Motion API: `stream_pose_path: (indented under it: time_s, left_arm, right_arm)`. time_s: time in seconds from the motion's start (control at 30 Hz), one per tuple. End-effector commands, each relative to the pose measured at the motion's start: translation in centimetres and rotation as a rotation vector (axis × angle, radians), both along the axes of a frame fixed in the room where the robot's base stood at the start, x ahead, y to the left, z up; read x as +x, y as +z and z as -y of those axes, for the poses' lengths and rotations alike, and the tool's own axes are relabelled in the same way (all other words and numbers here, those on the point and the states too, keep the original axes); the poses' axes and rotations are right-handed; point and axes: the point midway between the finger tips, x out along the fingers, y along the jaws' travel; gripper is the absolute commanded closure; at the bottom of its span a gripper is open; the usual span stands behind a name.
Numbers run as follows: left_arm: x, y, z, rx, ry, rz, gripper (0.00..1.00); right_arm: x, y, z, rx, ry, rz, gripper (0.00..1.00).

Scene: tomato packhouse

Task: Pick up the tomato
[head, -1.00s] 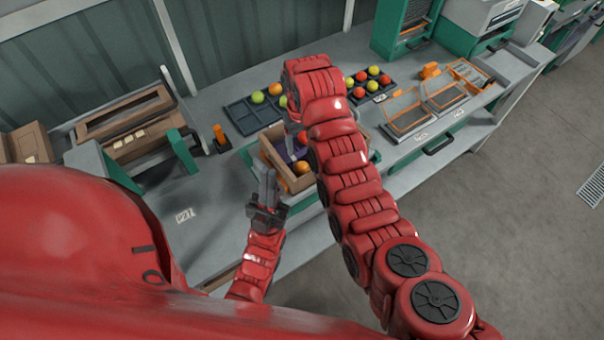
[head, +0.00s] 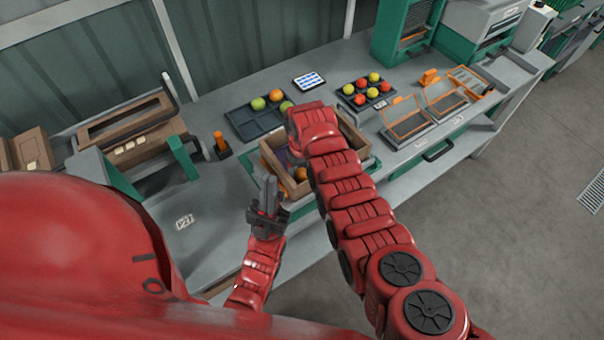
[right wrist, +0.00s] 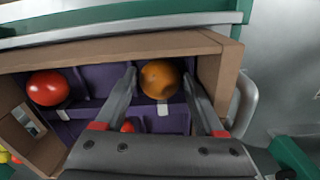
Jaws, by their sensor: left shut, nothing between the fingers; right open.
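An orange tomato (right wrist: 160,79) lies in a purple-lined cardboard box in the right wrist view. It also shows in the head view (head: 300,174), partly covered. My right gripper (right wrist: 160,76) is open over the box, with a finger to either side of this tomato; I cannot tell whether they touch it. A red tomato (right wrist: 47,88) lies at the left of the box (right wrist: 120,49), and another (right wrist: 128,126) is mostly hidden behind my gripper. In the head view my right arm covers much of the box (head: 271,160). My left gripper (head: 266,185) is shut and empty at the box's near left.
A dark tray (head: 241,124) with a few tomatoes stands behind the box. A second tray (head: 352,103) holds several red and yellow-green ones. A tablet (head: 309,80) lies between them. Orange-framed stations (head: 403,117) stand right. The bench front left is clear.

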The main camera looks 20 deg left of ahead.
Motion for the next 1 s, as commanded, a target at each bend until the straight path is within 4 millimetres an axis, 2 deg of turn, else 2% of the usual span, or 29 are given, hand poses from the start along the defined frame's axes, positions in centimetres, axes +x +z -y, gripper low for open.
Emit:
stream_pose_path:
  time_s: [0.3,0.5,1.0]
  left_arm:
    - [0.0,0.04,0.0,0.0,0.0,0.0,1.0]
    - [0.01,0.04,0.0,0.0,0.0,0.0,1.0]
    - [0.0,-0.29,0.0,0.0,0.0,0.0,1.0]
  right_arm:
    - [0.0,-0.19,-0.03,0.001,0.0,0.001,0.29]
    - [0.0,-0.19,-0.01,0.001,0.0,0.001,0.64]
    - [0.04,0.51,-0.04,0.001,0.0,0.001,0.64]
